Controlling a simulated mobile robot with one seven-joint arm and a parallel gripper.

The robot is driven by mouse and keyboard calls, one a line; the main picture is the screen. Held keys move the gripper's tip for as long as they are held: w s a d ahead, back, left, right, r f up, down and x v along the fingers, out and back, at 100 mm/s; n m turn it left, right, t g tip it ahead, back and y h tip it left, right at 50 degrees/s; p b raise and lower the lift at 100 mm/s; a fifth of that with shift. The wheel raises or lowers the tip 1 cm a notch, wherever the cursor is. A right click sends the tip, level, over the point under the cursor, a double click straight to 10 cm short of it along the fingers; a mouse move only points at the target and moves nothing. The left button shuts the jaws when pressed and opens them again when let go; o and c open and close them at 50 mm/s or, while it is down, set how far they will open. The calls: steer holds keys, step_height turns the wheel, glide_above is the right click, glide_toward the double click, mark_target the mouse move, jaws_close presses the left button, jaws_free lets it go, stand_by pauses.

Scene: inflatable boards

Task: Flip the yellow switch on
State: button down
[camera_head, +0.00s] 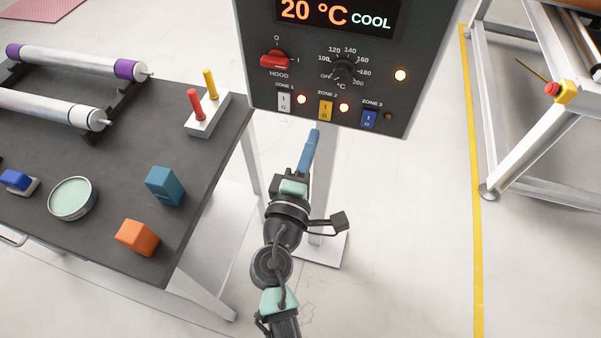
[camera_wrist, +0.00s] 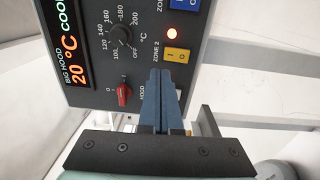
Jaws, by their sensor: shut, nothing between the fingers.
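The yellow switch (camera_head: 325,110) is a rocker marked I and O under the ZONE 2 label, low on the dark control panel (camera_head: 430,60). It also shows in the wrist view (camera_wrist: 177,56). The lamp beside it (camera_head: 344,107) glows. My gripper (camera_head: 314,134) has its blue fingers together and empty, pointing up at the panel's lower edge, just below the yellow switch in the head view. In the wrist view the fingertips (camera_wrist: 158,74) appear close to the switch without covering it. I cannot tell whether they touch the panel.
A white switch (camera_head: 284,101) and a blue switch (camera_head: 369,118) flank the yellow one. A red hood knob (camera_head: 276,60) and black dial (camera_head: 343,69) sit above. A dark table (camera_head: 110,190) with blocks stands left. A metal frame (camera_head: 530,140) stands right.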

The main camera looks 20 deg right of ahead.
steer(key=shift+r+b+v, duration=0.2)
steer(key=shift+b+v, duration=0.1)
steer(key=shift+v, duration=2.3)
steer(key=shift+a, duration=0.1)
steer(key=w+a+r+m+t+y+p, duration=0.1)
steer(key=w+r+m, duration=0.15)
steer(key=r, duration=0.65)
steer(key=w+a+r+m+t+p, duration=0.15)
steer(key=r+m, duration=0.25)
steer(key=r, duration=0.5)
steer(key=w+r+m+t+y, duration=0.1)
steer(key=w+r+m+t, duration=0.15)
steer(key=r, duration=0.65)
steer(key=s+a+r+t+y, duration=0.2)
steer(key=s+r, duration=0.2)
steer(key=r, duration=0.4)
steer(key=s+a+r+m+t+y+p, duration=0.1)
steer(key=s+a+r+t+y, duration=0.1)
steer(key=r, duration=0.7)
steer(key=s+a+r+m+t+y+p, duration=0.1)
steer(key=s+a+r+t+y, duration=0.2)
steer(key=s+r, duration=0.3)
step_height(320, 180, up, 3)
steer(key=shift+a+r+y, duration=0.1)
steer(key=shift+a+y, duration=0.5)
steer(key=shift+a, duration=0.1)
steer(key=shift+w, duration=0.1)
